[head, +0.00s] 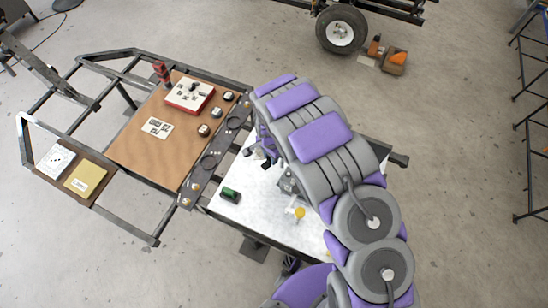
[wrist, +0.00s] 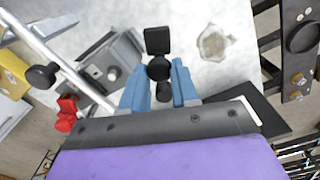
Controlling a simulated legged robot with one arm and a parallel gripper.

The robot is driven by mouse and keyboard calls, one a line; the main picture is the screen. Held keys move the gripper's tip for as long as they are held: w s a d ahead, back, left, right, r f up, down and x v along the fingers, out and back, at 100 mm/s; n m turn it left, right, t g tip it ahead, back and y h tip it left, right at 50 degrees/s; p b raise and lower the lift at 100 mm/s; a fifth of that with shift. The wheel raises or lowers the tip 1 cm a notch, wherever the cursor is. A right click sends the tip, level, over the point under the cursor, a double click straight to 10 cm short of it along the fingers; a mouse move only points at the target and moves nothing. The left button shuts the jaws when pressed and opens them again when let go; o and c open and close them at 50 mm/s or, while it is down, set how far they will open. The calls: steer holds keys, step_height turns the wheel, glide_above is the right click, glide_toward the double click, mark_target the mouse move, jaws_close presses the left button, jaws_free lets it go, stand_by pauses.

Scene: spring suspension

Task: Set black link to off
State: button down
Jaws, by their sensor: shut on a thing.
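The black link (wrist: 158,42) is a dark piece with a squared head and a rounded part below it, upright in the middle of the wrist view. My gripper (wrist: 158,78) has its blue fingers on either side of the link's lower part and is shut on it. The fingers and the dark wrist plate hide part of its lower end. In the head view my purple and grey arm covers most of this spot, and I cannot make out the link's setting.
A grey metal block (wrist: 112,62), a black knob (wrist: 42,77) and a red knob (wrist: 67,112) stand left of my gripper. A bolted dark rail (wrist: 298,50) is at right. The white plate (head: 250,205) holds a green block (head: 231,195). A brown board (head: 140,150) lies left.

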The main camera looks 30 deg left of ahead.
steer(key=shift+a+r+m+b, duration=0.1)
steer(key=shift+a+m+b, duration=0.45)
steer(key=shift+a+m, duration=0.25)
steer(key=c, duration=1.3)
jaws_free()
steer(key=shift+o, duration=1.4)
steer(key=shift+s+a+r, duration=0.1)
steer(key=shift+s+a, duration=0.05)
steer(key=shift+s, duration=0.05)
steer(key=shift+o, duration=0.9)
steer(key=shift+w+f, duration=0.2)
step_height(320, 180, up, 17)
steer(key=p, duration=0.2)
steer(key=shift+w+r, duration=0.15)
